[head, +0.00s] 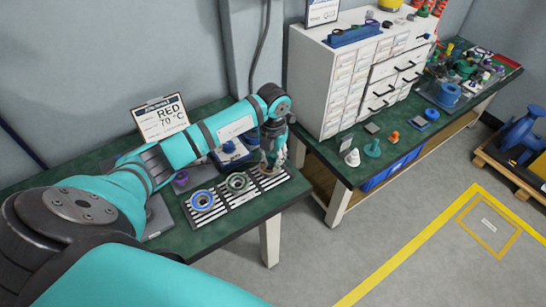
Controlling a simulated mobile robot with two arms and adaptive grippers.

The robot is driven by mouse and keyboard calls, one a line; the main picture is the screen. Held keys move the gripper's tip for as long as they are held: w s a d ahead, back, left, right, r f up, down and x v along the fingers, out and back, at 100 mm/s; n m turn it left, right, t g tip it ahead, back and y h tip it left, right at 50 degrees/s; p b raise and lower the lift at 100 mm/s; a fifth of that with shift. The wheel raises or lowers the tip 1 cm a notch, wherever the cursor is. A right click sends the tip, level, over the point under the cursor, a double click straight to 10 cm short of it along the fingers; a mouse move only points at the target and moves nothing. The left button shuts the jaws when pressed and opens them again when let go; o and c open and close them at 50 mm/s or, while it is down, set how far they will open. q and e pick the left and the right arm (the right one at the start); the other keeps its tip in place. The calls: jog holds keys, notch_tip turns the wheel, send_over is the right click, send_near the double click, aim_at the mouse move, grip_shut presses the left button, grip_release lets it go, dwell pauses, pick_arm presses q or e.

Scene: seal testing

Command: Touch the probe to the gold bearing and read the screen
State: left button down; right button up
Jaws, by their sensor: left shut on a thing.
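My left gripper (271,158) reaches over the right end of a black-and-white striped mat (222,211) on the green bench. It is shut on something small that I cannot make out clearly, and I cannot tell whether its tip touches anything. A blue-ringed bearing (202,200) and a grey-green bearing (237,183) lie on the mat. The spot under the gripper is mostly hidden, and I cannot clearly see a gold bearing. My right gripper is out of view.
A blue device (230,150) stands behind the mat, partly behind my arm. A purple part (181,179) lies beside the mat. A white drawer cabinet (325,85) stands on the bench to the right. Small parts lie in front of it.

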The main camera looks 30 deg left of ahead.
pick_arm(q)
jog(key=shift+f+b, duration=0.55)
jog(key=shift+f, duration=0.15)
dwell(0.6)
dwell(0.6)
dwell(1.9)
jog(key=c, duration=1.2)
grip_release()
jog(key=shift+r+p, duration=2.45)
jog(key=shift+r, duration=1.1)
